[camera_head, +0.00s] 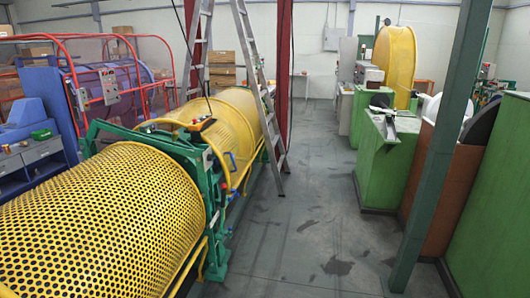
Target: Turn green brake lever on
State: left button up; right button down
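The strander's green frame (190,160) stands between two yellow perforated drum guards, a near one (100,215) and a far one (225,125). Small levers or handles show on the frame's right side, but they are too small for me to tell which is the green brake lever or how it is set. A blue handle (232,160) is on the far guard's near side. Neither of my grippers is in view.
An aluminium stepladder (250,75) straddles the far guard, with one leg on the aisle floor. The grey aisle (300,220) is clear. A green-grey post (432,160) and green machine cabinets (385,155) stand on the right. Red railings (75,85) are at the left.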

aim_at(223, 213)
jog(key=i, duration=1.05)
jog(key=i+j+z, duration=0.15)
jog(key=i, duration=0.9)
